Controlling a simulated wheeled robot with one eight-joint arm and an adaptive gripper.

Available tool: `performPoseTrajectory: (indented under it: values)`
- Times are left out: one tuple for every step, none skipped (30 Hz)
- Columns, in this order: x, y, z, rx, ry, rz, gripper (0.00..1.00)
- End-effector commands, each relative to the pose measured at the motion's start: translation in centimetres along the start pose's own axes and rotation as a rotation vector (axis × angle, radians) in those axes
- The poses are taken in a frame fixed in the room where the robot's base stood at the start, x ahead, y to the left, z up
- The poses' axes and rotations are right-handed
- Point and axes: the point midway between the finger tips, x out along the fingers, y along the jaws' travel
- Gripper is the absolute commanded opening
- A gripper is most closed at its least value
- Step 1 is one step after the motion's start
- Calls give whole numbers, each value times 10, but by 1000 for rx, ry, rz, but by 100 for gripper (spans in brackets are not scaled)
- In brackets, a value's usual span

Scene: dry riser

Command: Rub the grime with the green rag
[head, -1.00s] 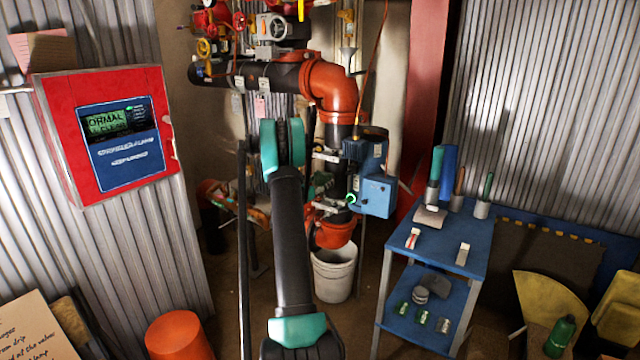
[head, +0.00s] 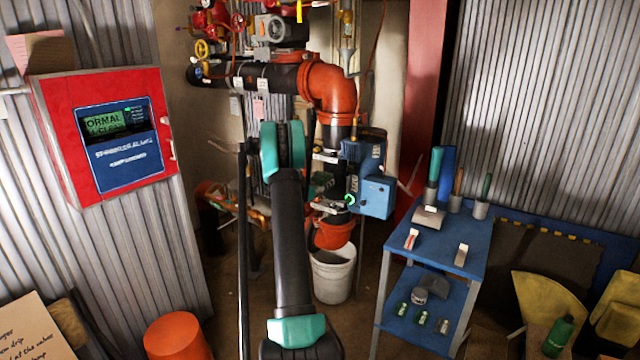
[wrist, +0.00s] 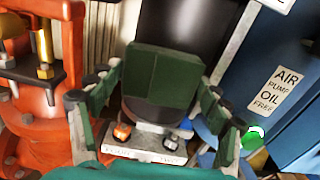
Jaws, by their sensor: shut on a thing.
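The green rag (wrist: 165,75) is a dark green, folded block in the middle of the wrist view. My gripper (wrist: 157,100) has its jointed fingers on either side of it and is shut on it. The rag is in front of the black vertical pipe (wrist: 188,25), and I cannot tell whether it touches the pipe. In the head view the rag (head: 322,183) is small and partly hidden beside the pipe. I cannot make out the grime; the rag or gripper may hide it.
A blue pump box (wrist: 275,90) labelled "AIR PUMP OIL FREE" stands close on the right. An orange flanged fitting (wrist: 38,90) is close on the left. A metal plate with two knobs (wrist: 150,145) lies below the rag. A blue cart (head: 440,245) stands right, a white bucket (head: 333,275) below.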

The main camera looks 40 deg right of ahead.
Motion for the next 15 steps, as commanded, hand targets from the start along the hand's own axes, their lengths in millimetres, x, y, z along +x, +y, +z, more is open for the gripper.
performPoseTrajectory:
  values:
    - [1,0,0,0,0,0,54]
    - [2,0,0,0,0,0,54]
    - [2,0,0,0,0,0,54]
    - [3,0,0,0,0,0,54]
    - [3,0,0,0,0,0,54]
    - [4,0,0,0,0,0,54]
    - [5,0,0,0,0,0,54]
    - [5,0,0,0,0,-1,54]
    - [6,0,0,0,0,-1,54]
    - [6,0,0,0,0,-1,54]
    - [7,0,0,0,0,-1,54]
    - [7,0,0,0,0,-1,54]
    - [7,-1,0,0,0,-1,54]
    - [7,-1,0,0,0,-1,54]
    - [7,-2,0,0,0,-1,54]
